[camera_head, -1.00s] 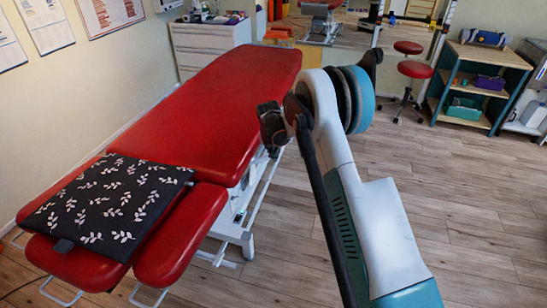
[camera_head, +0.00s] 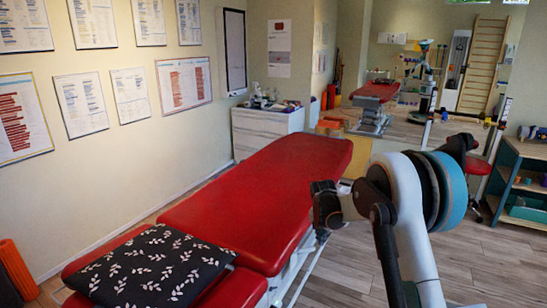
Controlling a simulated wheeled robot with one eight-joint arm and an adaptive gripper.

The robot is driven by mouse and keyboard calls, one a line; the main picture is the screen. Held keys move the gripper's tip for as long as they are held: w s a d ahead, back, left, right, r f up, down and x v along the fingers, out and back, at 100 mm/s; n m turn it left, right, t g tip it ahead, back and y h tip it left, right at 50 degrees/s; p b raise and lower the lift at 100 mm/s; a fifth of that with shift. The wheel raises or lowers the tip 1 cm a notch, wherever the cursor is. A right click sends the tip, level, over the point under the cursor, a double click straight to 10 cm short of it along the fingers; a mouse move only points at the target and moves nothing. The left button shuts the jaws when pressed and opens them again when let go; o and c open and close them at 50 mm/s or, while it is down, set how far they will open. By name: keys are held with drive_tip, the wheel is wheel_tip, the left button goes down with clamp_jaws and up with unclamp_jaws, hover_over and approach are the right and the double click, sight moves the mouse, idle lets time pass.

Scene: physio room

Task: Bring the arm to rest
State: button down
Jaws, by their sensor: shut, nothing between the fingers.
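My arm (camera_head: 408,215) rises from the bottom right of the head view, with a white link and a teal and dark ringed joint. At its left side is a dark blocky end, which looks like my gripper (camera_head: 327,205). It appears shut, and I see nothing held in it; the fingertips are too dark to make out. In the picture it overlaps the right edge of the red treatment table (camera_head: 262,195); I cannot tell how far apart they are.
A dark leaf-patterned cushion (camera_head: 150,268) lies on the table's near end. A white cabinet (camera_head: 265,132) stands behind the table, and a shelf unit (camera_head: 520,185) stands at the right. Wood floor (camera_head: 350,262) shows between table and arm. Posters hang on the left wall.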

drive_tip(key=s+r+m+t, duration=0.2)
drive_tip(key=s+r+m, duration=1.2)
drive_tip(key=s+r, duration=0.75)
drive_tip(key=s+a+m+t+y, duration=0.1)
drive_tip(key=s+m+t, duration=0.1)
drive_tip(key=s+m, duration=1.2)
drive_tip(key=s, duration=0.9)
drive_tip(key=shift+s+y, duration=0.3)
drive_tip(key=shift+s, duration=0.1)
